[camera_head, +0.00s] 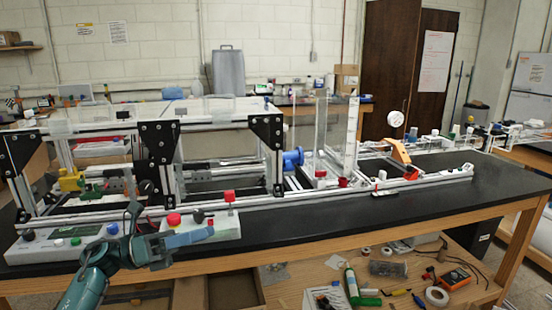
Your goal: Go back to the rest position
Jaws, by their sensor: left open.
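My left gripper (168,237) is at the lower left of the head view, on a teal arm that comes up from the bottom edge. It is open, with nothing seen between its fingers. It is in front of the control box with a red knob (226,226), at the bench's front edge, and hides part of that box. Whether it touches the box cannot be told. My right gripper is not in view. The extrusion frame (157,160), with black corner plates and clear panels, stands on the black bench top (330,229).
A second control box (40,249) with colored buttons sits at the bench's left end. A rail with an orange part (398,152) runs along the right of the bench. The front right bench top is clear. A lower wooden shelf (310,274) holds tools, tape and bottles.

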